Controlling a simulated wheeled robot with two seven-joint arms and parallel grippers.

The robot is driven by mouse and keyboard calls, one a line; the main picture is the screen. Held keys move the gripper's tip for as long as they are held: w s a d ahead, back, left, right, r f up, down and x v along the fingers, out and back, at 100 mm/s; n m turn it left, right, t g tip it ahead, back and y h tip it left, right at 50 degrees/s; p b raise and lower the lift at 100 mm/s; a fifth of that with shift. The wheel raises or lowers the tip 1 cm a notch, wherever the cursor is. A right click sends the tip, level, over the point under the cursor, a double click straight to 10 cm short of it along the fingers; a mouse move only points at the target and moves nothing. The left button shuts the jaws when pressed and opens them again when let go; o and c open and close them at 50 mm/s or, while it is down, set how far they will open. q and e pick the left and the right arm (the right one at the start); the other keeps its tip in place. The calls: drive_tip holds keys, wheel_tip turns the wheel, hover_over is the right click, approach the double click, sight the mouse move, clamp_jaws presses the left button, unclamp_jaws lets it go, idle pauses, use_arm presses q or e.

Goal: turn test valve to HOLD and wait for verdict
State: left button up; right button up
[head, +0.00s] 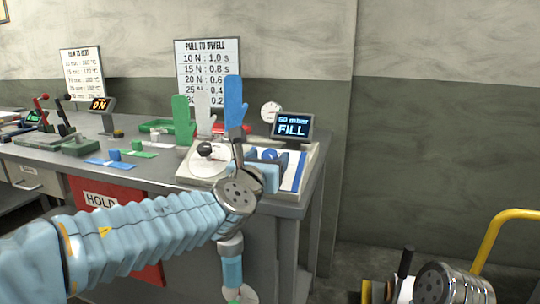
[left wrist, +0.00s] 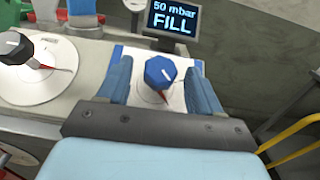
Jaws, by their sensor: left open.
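The test valve looks like the blue knob (left wrist: 160,72) with a white mark on top and a red pointer at its base, on a white plate. It also shows in the head view (head: 269,154), partly covered by my gripper. My left gripper (left wrist: 160,85) is open, with one blue finger on each side of the knob and gaps between; it also shows in the head view (head: 268,172). The display (head: 291,126) behind the knob reads "50 mbar FILL". No HOLD label shows beside the knob. My right gripper is out of view.
A black knob on a round white dial (left wrist: 38,78) stands left of the blue knob. Upright green, white and blue glove shapes (head: 235,102) and a round gauge (head: 271,112) stand behind. A red HOLD bin (head: 112,222) is under the bench. A yellow rail (head: 492,238) is at right.

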use_arm(q)
drive_tip(key=shift+x, duration=1.05)
drive_tip(key=shift+c, duration=0.3)
drive_tip(key=c, duration=0.9)
